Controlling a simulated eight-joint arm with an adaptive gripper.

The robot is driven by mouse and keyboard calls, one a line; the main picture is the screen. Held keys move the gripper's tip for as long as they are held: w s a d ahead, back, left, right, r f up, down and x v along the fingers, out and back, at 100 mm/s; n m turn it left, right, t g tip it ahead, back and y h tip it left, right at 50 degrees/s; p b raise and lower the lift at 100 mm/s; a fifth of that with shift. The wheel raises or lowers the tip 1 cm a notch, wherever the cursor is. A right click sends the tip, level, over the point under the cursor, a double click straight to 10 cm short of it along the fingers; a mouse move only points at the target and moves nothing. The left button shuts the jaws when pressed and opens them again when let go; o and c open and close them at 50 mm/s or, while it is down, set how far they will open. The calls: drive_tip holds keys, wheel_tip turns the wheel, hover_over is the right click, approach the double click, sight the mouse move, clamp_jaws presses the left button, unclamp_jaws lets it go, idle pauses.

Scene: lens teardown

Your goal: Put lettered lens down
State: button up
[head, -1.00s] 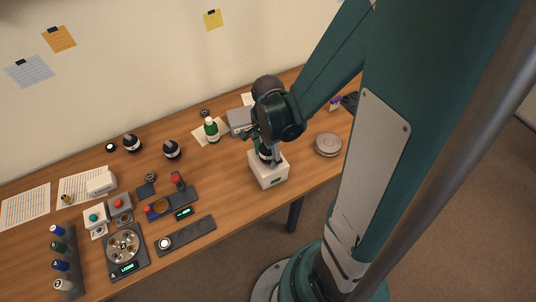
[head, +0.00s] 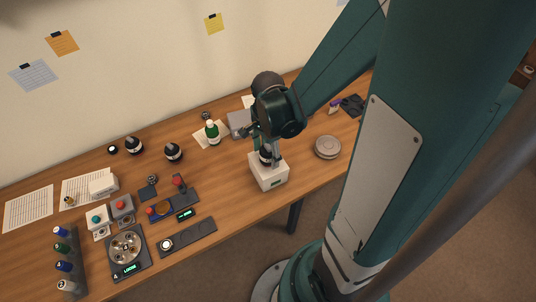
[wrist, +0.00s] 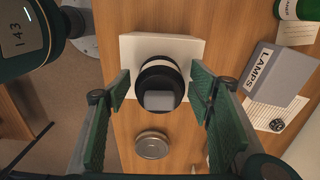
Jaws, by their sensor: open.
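A black lens with a pale band (wrist: 160,84) stands on the white block (wrist: 180,44) in the wrist view. In the head view the lens (head: 265,157) shows partly behind my fingers, upright on top of the white block (head: 269,178). I cannot read a letter on it. My gripper (wrist: 163,88) is open, with one green-padded finger on each side of the lens and gaps between. In the head view my gripper (head: 268,151) is just above the block. Two other dark lenses, one at the back left (head: 134,145) and one nearer the middle (head: 173,152), stand on the table.
A grey LAMPS box (wrist: 274,74) and a green bottle (head: 212,132) are close by. Trays, buttons and a scale (head: 126,252) fill the left. Bare wood lies left of the block.

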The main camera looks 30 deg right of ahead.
drive_tip(key=shift+r+p, duration=0.75)
drive_tip(key=shift+r, duration=4.5)
drive_tip(key=shift+r, duration=0.1)
drive_tip(key=shift+a+r+n+t, duration=0.3)
drive_tip(key=shift+a+r+n, duration=0.05)
drive_tip(key=shift+r+n, duration=0.4)
drive_tip(key=s+a+r+n+t, duration=0.2)
drive_tip(key=a+r+n+t, duration=0.1)
drive_tip(key=r+n, duration=0.4)
drive_tip(key=s+a+r+n+t, duration=0.1)
drive_tip(key=a+r+n+t, duration=0.2)
drive_tip(key=r+n, duration=0.3)
drive_tip(key=shift+s+a+r+n+t, duration=0.15)
drive_tip(key=shift+s+r+n+t, duration=0.2)
drive_tip(key=shift+n, duration=1.4)
